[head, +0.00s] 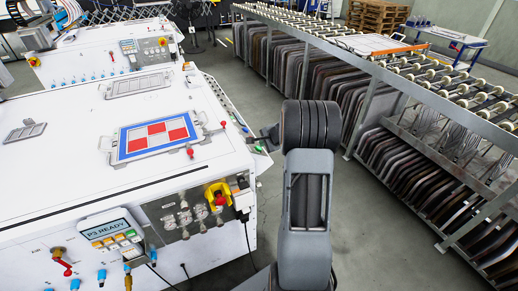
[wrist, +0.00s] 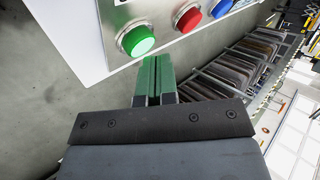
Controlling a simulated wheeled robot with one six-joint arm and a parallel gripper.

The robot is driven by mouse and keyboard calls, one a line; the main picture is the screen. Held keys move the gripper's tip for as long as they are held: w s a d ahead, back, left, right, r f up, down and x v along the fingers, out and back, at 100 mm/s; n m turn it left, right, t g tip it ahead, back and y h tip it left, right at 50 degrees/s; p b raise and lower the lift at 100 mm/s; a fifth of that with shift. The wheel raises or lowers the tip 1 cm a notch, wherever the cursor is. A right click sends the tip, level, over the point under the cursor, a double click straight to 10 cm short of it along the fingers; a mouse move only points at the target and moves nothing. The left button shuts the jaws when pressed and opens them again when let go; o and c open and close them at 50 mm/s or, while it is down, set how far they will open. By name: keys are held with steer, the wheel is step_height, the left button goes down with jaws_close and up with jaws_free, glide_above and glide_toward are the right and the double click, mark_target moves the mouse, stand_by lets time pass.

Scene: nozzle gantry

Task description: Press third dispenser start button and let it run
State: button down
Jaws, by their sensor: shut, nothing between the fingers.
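In the wrist view a green round button (wrist: 137,40) with a bright, pale-green face sits in a metal ring on a light panel. A red button (wrist: 187,18) and a blue button (wrist: 219,7) stand beside it in a row. My gripper (wrist: 152,62) is shut and empty, with its green-looking fingertips just below and right of the green button. I cannot tell whether they touch it. In the head view my gripper (head: 256,140) is at the right side of the white machine (head: 60,180), whose screen (head: 112,235) reads "P3 READY". The button panel is hard to make out there.
A blue-framed plate with red and white squares (head: 157,137) lies on the machine top. A yellow-backed red knob (head: 218,194) is on its front. A long roller rack (head: 400,75) with stacked panels stands to the right. Floor between them is mostly clear.

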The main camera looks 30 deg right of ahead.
steer(key=shift+a+f+b, duration=0.3)
steer(key=shift+f+b, duration=0.15)
steer(key=shift+b, duration=0.15)
stand_by(0.4)
steer(key=shift+r, duration=0.1)
stand_by(0.3)
steer(key=shift+d+r+p, duration=0.5)
steer(key=shift+r+p, duration=0.1)
steer(key=shift+r, duration=0.1)
steer(key=shift+d+r, duration=0.1)
steer(key=shift+r, duration=0.05)
